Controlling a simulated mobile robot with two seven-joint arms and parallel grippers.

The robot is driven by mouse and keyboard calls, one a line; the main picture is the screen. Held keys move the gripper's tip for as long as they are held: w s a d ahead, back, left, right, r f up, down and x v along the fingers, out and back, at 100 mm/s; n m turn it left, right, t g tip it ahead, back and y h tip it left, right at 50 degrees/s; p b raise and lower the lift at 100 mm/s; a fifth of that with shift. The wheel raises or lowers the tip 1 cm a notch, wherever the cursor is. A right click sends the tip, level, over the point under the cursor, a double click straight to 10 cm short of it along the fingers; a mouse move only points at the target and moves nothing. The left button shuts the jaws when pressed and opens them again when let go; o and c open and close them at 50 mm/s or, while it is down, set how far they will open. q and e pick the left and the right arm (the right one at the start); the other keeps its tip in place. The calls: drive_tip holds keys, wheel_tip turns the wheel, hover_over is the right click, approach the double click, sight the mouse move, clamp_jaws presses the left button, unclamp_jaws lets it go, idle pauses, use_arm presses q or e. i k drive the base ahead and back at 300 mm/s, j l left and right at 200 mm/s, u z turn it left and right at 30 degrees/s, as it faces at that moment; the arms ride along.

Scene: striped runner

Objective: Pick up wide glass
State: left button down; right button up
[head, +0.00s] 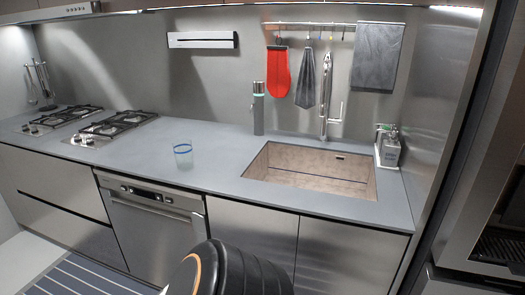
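The wide glass (183,157) is clear with a blue rim. It stands upright on the grey countertop (215,178), between the gas hob and the sink, near the front edge above the oven. Nothing touches it. Neither of my grippers shows in the head view. A dark rounded part with an orange line at the bottom centre looks like part of my own body.
The sink (312,170) with its tall tap (325,100) lies right of the glass. A grey-green bottle (258,108) stands behind. Gas burners (117,124) are on the left, soap dispensers (389,147) on the right. The counter around the glass is clear.

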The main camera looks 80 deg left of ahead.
sight(183, 149)
drive_tip(key=u, duration=3.2)
drive_tip(key=i+j, duration=0.25)
drive_tip(key=j, duration=0.15)
drive_tip(key=i+j, duration=0.5)
drive_tip(key=j, duration=0.25)
drive_tip(key=z, duration=0.05)
